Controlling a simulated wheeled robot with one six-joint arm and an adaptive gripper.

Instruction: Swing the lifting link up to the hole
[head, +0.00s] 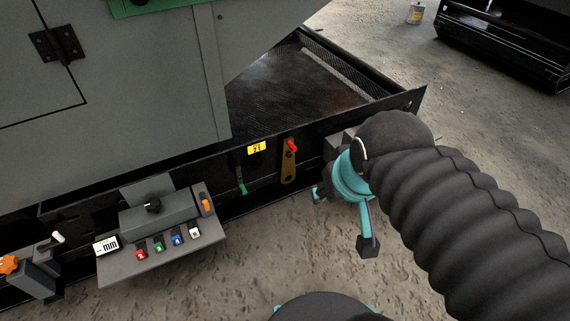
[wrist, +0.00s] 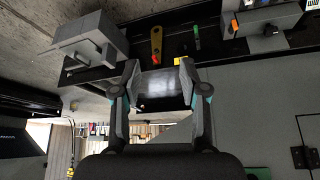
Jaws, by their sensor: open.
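The lifting link is an ochre flat bar (head: 288,167) hanging near upright on the black base rail, with a red knob (head: 292,147) at its upper end. The bar also shows in the wrist view (wrist: 157,39), inverted, with the knob (wrist: 154,59) just beyond the fingertips. My gripper (head: 343,219) is to the right of the link in the head view. Its two fingers are spread and empty in the wrist view (wrist: 158,72), apart from the link. I cannot make out the hole for certain.
A grey block (wrist: 84,34) juts out beside the link. A control shelf (head: 165,262) with coloured switches projects farther left. Gravel ground lies open in front.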

